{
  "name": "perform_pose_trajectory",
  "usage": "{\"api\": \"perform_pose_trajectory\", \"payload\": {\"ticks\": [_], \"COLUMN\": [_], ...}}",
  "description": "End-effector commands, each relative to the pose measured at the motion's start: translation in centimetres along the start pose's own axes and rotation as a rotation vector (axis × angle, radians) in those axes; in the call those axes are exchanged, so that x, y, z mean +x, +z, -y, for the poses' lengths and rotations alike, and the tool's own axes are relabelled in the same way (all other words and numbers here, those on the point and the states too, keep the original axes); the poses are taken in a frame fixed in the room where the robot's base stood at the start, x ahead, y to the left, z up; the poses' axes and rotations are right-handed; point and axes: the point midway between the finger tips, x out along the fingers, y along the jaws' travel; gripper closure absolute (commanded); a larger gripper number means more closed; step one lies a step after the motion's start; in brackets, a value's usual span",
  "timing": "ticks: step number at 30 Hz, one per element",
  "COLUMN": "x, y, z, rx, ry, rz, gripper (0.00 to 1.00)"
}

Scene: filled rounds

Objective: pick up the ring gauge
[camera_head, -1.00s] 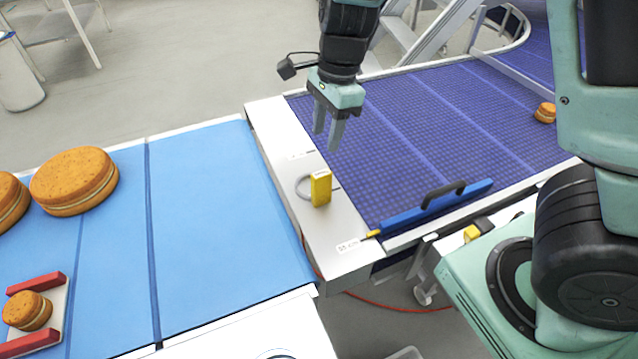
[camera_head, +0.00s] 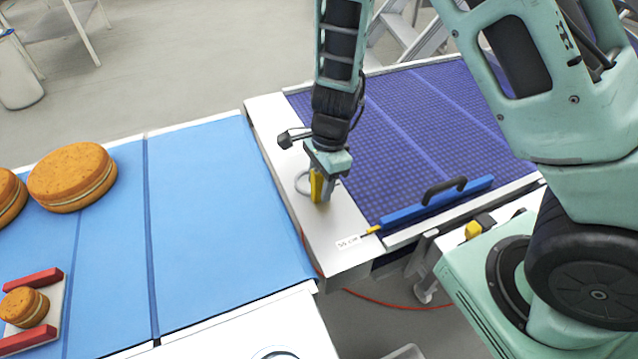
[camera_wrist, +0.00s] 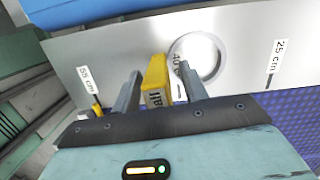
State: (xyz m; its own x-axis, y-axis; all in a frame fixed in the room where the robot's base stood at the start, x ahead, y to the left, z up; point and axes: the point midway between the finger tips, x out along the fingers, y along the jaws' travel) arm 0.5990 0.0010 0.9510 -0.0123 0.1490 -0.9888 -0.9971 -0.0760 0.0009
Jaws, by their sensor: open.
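The ring gauge is a metal ring with a yellow block handle. It rests on the white strip between the two belts. In the head view the yellow handle (camera_head: 316,186) is partly covered by my gripper (camera_head: 324,188), and part of the ring (camera_head: 302,183) shows to its left. In the wrist view the yellow handle (camera_wrist: 156,82) stands between the two open fingers of my gripper (camera_wrist: 160,90). A gap shows on both sides of the handle there, wider at the right finger. The ring (camera_wrist: 200,57) lies flat beyond the handle, to its right.
A blue belt (camera_head: 215,220) with large filled rounds (camera_head: 72,177) lies left. A purple belt (camera_head: 420,120) lies right, with a blue bar (camera_head: 440,204) with a black handle along its near edge. A small round (camera_head: 24,307) sits between red blocks at lower left.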

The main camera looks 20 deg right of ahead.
Motion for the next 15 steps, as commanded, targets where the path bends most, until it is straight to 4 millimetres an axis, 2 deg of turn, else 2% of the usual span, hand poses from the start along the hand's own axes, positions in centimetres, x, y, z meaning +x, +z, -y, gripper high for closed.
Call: {"api": "perform_pose_trajectory", "payload": {"ticks": [8, 10, 13, 15], "x": [0.44, 0.43, 0.43, 0.42], "y": [0.02, 0.01, 0.02, 0.01], "z": [0.04, 0.04, 0.03, 0.03], "rx": [0.0, 0.0, 0.0, 0.0], "ry": [-0.002, -0.001, -0.001, -0.001], "rz": [0.0, 0.0, 0.0, 0.0], "gripper": [0.56, 0.7, 0.98, 1.0]}}
